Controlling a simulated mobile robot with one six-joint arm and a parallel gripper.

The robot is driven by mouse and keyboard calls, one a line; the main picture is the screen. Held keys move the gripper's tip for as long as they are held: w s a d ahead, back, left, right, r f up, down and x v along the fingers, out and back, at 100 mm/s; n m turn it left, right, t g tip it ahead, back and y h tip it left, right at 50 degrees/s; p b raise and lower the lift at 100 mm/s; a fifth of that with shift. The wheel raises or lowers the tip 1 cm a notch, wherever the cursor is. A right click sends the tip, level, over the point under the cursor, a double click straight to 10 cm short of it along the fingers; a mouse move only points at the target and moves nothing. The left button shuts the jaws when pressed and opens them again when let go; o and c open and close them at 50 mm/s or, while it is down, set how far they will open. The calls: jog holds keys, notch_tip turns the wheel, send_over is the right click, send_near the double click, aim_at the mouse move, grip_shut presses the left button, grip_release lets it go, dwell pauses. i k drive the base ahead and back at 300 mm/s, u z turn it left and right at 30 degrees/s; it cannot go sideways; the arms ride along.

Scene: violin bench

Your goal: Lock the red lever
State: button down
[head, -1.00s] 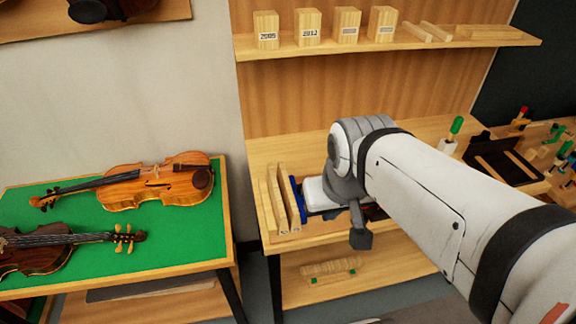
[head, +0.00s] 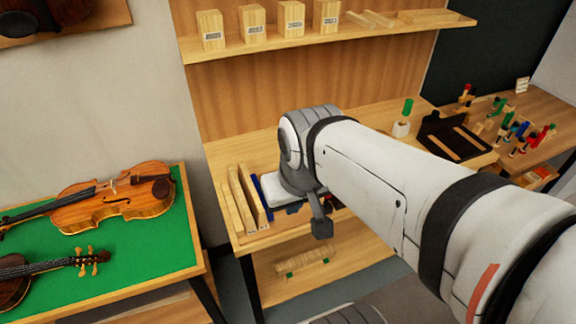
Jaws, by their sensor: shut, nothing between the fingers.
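My arm crosses the head view from the lower right, and its grey wrist (head: 303,165) is over the wooden workbench (head: 232,152). The gripper's fingers cannot be made out behind the wrist. A dark grey part (head: 321,228) hangs from the wrist over the bench's front edge. No red lever can be made out clearly; the wrist hides that part of the bench.
Several wooden strips (head: 240,203) stand at the bench's left end. A shelf (head: 350,38) with labelled blocks is above. A violin (head: 115,200) lies on the green table at left. A black tray (head: 450,137) and a side table (head: 553,150) with coloured-handled tools are at right.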

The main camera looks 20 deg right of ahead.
aim_at(326, 200)
jog(key=u, duration=1.2)
jog(key=k, duration=1.05)
jog(key=z, duration=1.15)
jog(key=i, duration=1)
